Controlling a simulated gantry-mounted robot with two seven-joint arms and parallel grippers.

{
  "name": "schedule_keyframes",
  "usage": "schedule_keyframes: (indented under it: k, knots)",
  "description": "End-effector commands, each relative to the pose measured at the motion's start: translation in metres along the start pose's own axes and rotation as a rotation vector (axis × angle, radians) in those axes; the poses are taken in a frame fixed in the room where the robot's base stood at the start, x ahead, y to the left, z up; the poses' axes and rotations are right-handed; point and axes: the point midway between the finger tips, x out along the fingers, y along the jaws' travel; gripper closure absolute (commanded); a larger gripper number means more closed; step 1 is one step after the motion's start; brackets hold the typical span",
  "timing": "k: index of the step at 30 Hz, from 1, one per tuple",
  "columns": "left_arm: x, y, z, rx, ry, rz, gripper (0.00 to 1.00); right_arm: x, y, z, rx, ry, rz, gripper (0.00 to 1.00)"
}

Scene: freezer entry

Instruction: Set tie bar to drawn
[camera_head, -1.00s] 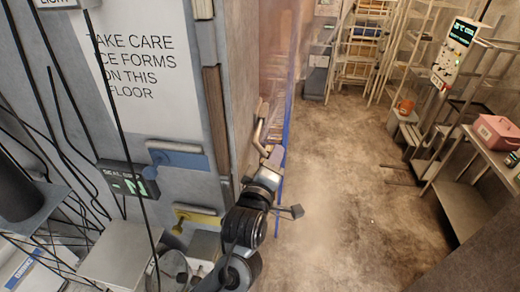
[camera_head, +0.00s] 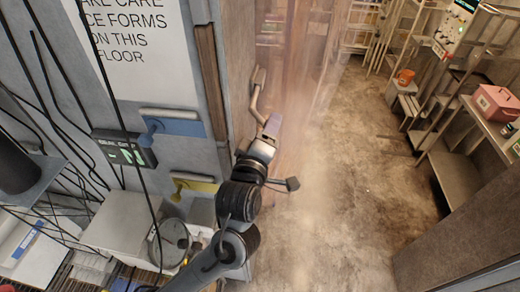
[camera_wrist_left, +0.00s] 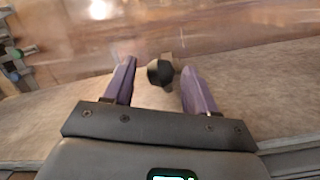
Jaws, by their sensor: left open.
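No part in view is labelled as the tie bar. A pale bent bar handle (camera_head: 256,97) stands on the side face of the wall edge, by the doorway. My left gripper (camera_head: 272,125) is just below its lower end in the head view, with purple fingers. In the left wrist view the open fingers (camera_wrist_left: 158,68) have a dark round knob (camera_wrist_left: 160,71) between or just beyond them; I cannot tell whether they touch it. A blue lever (camera_head: 175,122) and a yellow lever (camera_head: 193,184) sit on the grey panel. My right gripper is not in view.
A reddish translucent curtain (camera_head: 303,65) hangs across the doorway beside my gripper. Beyond it the floor (camera_head: 355,165) is clear. A bench at right holds a pink box (camera_head: 496,104). An orange pot (camera_head: 405,76) stands farther back. Cables hang at left.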

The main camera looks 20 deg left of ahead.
Motion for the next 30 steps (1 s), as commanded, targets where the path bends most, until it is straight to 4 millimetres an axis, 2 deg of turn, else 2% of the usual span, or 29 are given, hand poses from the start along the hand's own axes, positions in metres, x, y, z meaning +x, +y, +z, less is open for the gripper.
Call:
schedule_keyframes:
  k: [9,15,21,30]
  knots:
    - [-0.056,-0.001,0.002,-0.006,-0.004,0.001,0.43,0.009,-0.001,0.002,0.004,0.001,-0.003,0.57]
    - [-0.079,0.000,0.001,-0.004,-0.003,0.001,0.43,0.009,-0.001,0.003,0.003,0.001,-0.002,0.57]
    - [-0.087,0.000,0.001,0.000,-0.003,0.000,0.43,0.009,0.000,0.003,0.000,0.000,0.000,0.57]
    - [-0.088,0.000,0.001,0.000,-0.002,0.000,0.43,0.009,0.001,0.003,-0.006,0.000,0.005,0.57]
